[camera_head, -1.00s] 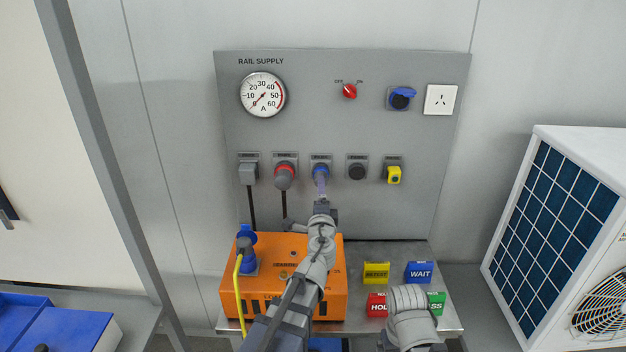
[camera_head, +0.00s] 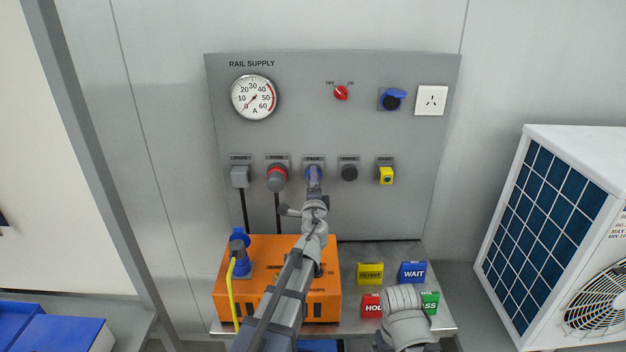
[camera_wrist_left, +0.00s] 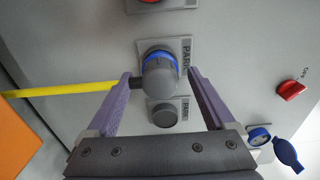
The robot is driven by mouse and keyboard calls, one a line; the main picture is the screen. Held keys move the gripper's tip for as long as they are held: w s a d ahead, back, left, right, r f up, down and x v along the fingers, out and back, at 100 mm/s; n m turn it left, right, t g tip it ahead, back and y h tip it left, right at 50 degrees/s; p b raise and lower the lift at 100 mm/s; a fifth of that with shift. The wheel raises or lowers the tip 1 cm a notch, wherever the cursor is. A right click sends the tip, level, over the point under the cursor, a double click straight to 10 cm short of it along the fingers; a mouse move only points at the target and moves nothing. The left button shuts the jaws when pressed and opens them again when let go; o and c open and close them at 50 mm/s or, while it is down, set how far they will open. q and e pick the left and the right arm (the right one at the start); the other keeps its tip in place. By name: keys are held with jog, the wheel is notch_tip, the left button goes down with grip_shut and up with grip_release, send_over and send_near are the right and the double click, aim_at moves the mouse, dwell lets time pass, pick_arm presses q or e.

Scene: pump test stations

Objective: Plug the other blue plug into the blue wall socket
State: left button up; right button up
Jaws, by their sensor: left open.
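A grey plug with a blue ring (camera_wrist_left: 158,72) sits in a park holder on the panel, a yellow cable running from its side. In the head view this blue plug (camera_head: 314,173) is partly hidden by my left gripper (camera_head: 314,186). The left gripper is open, its purple fingers (camera_wrist_left: 160,78) on either side of the plug. The blue wall socket (camera_head: 391,102) is at the panel's upper right with its blue lid raised; it also shows in the left wrist view (camera_wrist_left: 258,136). Another blue plug with a yellow cable (camera_head: 240,263) is at the orange box. My right gripper is out of view.
Beside the plug are a red plug (camera_head: 277,179) and an empty black holder (camera_head: 349,172); a yellow plug (camera_head: 386,175) is farther right. A red switch (camera_head: 340,92) and a white socket (camera_head: 432,100) flank the blue socket. The orange box (camera_head: 262,300) stands below.

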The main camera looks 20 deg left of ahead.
pick_arm(q)
jog(key=shift+x, duration=1.2)
grip_shut()
dwell(0.6)
jog(key=shift+s+d, duration=0.1)
jog(key=shift+s, duration=0.15)
jog(key=shift+v, duration=2.8)
jog(key=shift+r, duration=0.1)
